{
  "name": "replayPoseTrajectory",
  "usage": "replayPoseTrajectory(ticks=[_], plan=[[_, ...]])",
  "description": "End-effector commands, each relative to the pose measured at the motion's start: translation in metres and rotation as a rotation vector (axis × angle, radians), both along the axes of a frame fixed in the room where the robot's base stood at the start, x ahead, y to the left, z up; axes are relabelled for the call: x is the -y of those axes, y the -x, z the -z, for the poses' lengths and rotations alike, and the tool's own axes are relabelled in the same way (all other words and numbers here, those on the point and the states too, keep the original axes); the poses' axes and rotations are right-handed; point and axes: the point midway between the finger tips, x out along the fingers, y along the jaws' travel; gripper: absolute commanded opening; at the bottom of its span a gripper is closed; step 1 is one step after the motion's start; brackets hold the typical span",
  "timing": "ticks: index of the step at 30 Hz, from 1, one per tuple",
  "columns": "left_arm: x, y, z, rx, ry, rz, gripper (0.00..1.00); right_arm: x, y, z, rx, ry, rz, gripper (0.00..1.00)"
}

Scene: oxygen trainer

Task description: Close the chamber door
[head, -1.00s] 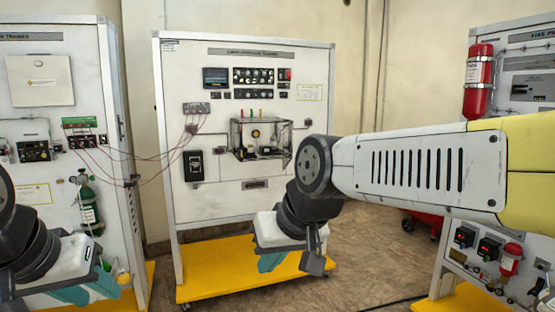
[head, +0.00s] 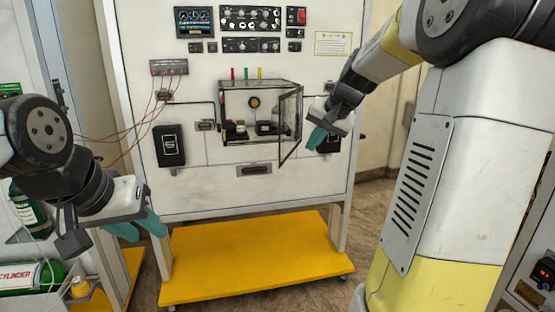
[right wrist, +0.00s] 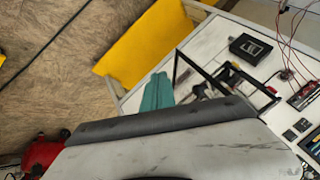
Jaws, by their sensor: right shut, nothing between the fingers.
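The chamber (head: 250,142) is a clear box with a dark frame, mounted on the middle white panel. Its door (head: 291,125) is hinged on the right side and stands open, swung out toward me. My right gripper (head: 318,140) is shut and empty, just right of the door's outer side; I cannot tell whether it touches. In the right wrist view its teal fingers (right wrist: 157,92) are together beside the dark frame of the door (right wrist: 200,68). My left gripper (head: 143,230) hangs at the lower left, away from the chamber; its finger gap is unclear.
Black boxes (head: 169,146) flank the chamber on the panel, with red leads (head: 120,135) at left. A yellow base (head: 245,262) lies below. A green cylinder (head: 28,215) stands at far left. The space in front of the chamber is free.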

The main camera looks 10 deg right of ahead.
Motion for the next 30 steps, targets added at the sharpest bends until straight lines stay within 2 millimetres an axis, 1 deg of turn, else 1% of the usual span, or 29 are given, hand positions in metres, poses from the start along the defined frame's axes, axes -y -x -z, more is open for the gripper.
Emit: replayPoseTrajectory(ticks=[1,3,5,8,19,21,24,30], plan=[[0.000,0.000,0.000,0.000,0.000,0.000,0.36,0.004,-0.006,0.002,-0.002,-0.005,0.009,0.00],[0.000,0.000,0.000,0.000,0.000,0.000,0.36,0.006,-0.012,0.005,0.000,-0.008,0.015,0.00],[0.000,0.000,0.000,0.000,0.000,0.000,0.36,0.005,-0.016,0.010,0.000,-0.009,0.016,0.00],[0.000,0.000,0.000,0.000,0.000,0.000,0.36,0.001,-0.023,0.022,-0.002,-0.008,0.014,0.00],[0.000,0.000,0.000,0.000,0.000,0.000,0.36,-0.017,-0.066,0.085,-0.004,-0.008,0.013,0.00],[0.000,0.000,0.000,0.000,0.000,0.000,0.36,-0.028,-0.073,0.082,0.002,-0.006,0.009,0.00],[0.000,0.000,0.000,0.000,0.000,0.000,0.36,-0.040,-0.079,0.082,0.001,-0.006,0.010,0.00],[0.000,0.000,0.000,0.000,0.000,0.000,0.36,-0.050,-0.085,0.082,0.001,-0.006,0.013,0.00]])
